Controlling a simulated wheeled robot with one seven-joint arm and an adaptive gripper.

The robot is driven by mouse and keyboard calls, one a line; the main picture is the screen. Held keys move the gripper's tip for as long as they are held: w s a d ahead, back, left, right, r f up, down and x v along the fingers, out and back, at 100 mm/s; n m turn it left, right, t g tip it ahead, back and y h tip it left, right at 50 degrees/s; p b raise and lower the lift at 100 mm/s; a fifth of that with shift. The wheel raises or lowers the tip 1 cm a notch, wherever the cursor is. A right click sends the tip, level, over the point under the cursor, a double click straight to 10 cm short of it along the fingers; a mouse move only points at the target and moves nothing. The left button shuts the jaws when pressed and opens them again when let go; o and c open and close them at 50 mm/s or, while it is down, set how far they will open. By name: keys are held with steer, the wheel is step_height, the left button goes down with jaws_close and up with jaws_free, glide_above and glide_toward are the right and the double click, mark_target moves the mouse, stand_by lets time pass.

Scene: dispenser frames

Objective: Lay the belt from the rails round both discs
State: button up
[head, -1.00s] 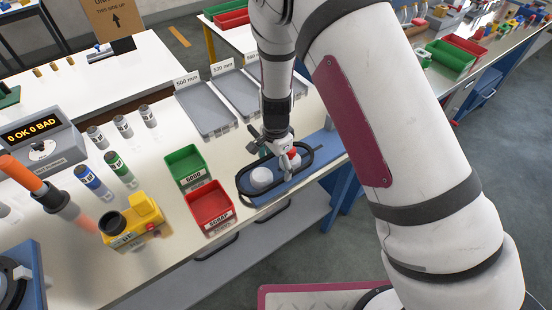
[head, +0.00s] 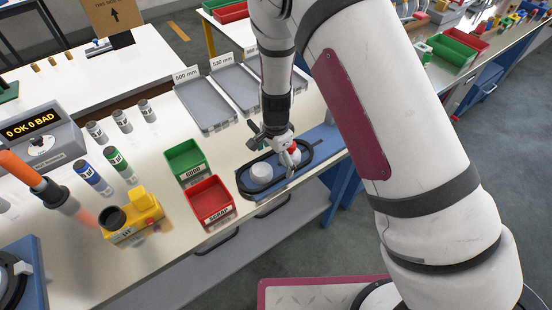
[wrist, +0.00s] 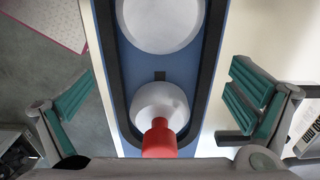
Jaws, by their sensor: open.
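The black belt (head: 243,192) lies as a long loop over a blue plate (head: 322,141) at the bench's front edge. Two pale discs stand inside the loop: a plain one (head: 261,173) and one with a red knob (wrist: 158,138), partly hidden by my gripper in the head view. In the wrist view the belt (wrist: 113,75) runs along both sides, apart from the plain disc (wrist: 160,22) and the other disc (wrist: 160,101). I cannot make out the rails separately. My gripper (wrist: 160,98) is open above the red-knobbed disc, its teal-padded fingers outside the belt on either side.
A green GOOD bin (head: 186,160) and a red SCRAP bin (head: 210,202) stand left of the plate. Grey trays (head: 207,103) lie behind. A yellow device (head: 132,220) and several small cylinders stand farther left. The floor is open beyond the bench's front edge.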

step_height(320, 180, up, 12)
stand_by(0.5)
stand_by(0.5)
steer(key=s+d+r+n+t+y, duration=0.1)
steer(key=s+d+r+n, duration=0.3)
steer(key=r, duration=0.5)
steer(key=s+d+r+n+t+y, duration=0.1)
steer(key=s+d+r, duration=0.3)
steer(key=r, duration=0.6)
steer(key=s+d+r+n+t+h, duration=0.1)
steer(key=s+d+r+n, duration=0.2)
steer(key=s, duration=0.4)
steer(key=s+d+r+n+t+h, duration=0.1)
steer(key=s+d+r+n+t, duration=0.1)
steer(key=s+d+r, duration=0.3)
steer(key=shift+s+d+n+t, duration=0.3)
steer(key=shift+s+d+n, duration=0.3)
steer(key=shift+s+d, duration=0.55)
